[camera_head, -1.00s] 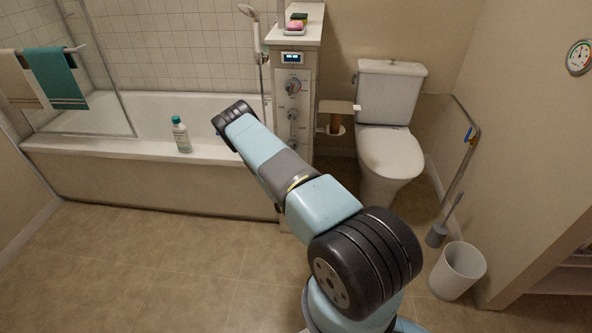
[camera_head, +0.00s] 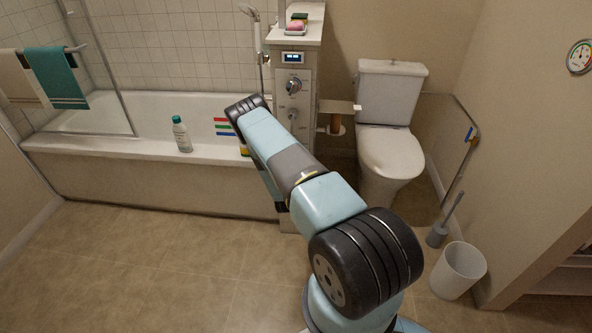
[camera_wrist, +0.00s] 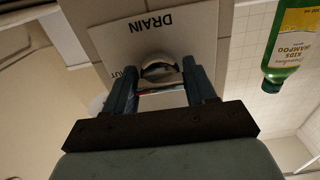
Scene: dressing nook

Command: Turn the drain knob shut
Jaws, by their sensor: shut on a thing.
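The drain knob (camera_wrist: 160,68) is a rounded, shiny metal knob on a pale plate (camera_wrist: 112,42) marked DRAIN, which reads upside down in the wrist view. Part of a second word, ending in "UT", shows left of the knob; the rest is hidden. My gripper (camera_wrist: 160,82) is shut on the knob, with one dark finger on each side of it. In the head view my arm covers the drain knob and the gripper. Two other knobs show higher on the control panel (camera_head: 306,100) there.
A green shampoo bottle (camera_wrist: 290,48) is close on the right in the wrist view. A white bottle with a teal cap (camera_head: 182,137) stands on the bathtub rim (camera_head: 100,147). The toilet (camera_head: 388,150) and bin (camera_head: 457,271) are to the right. Floor at left is clear.

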